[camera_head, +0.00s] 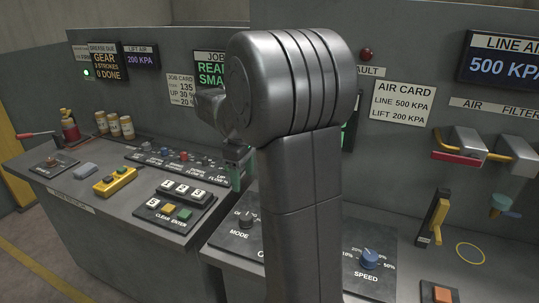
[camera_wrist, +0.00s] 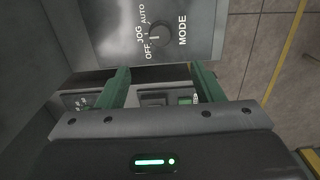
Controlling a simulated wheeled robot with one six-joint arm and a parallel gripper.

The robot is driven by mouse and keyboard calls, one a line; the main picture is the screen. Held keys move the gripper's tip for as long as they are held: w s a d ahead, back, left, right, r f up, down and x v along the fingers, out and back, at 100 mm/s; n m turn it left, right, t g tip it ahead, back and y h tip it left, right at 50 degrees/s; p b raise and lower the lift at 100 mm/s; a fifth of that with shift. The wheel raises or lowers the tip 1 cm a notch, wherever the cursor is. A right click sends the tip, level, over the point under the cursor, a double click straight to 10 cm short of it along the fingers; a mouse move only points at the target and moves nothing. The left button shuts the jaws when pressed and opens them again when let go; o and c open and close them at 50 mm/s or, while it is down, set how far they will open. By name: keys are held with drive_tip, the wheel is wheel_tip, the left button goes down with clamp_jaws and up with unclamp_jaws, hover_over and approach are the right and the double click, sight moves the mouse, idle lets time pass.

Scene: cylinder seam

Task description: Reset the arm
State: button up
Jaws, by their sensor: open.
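My arm (camera_head: 300,180) stands upright in the middle of the head view and hides part of the console behind it. My gripper (camera_wrist: 162,76) is open and empty in the wrist view, its two green fingers apart. In the head view only part of a green finger shows, left of the arm above the console. In the wrist view the MODE panel (camera_wrist: 200,50) with its knob (camera_wrist: 154,34) lies beyond the fingertips. The knob also shows in the head view (camera_head: 246,218), just left of my arm.
The blue SPEED knob (camera_head: 369,259) and a yellow-handled lever (camera_head: 437,215) are right of my arm. A keypad (camera_head: 176,206), a yellow button box (camera_head: 115,181) and several jars (camera_head: 114,125) are on the left console. Floor (camera_head: 30,245) shows at left.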

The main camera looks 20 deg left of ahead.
sight(245, 216)
wheel_tip(245, 216, down, 14)
drive_tip(key=shift+f+p, duration=0.1)
drive_tip(key=shift+p, duration=0.25)
idle(0.5)
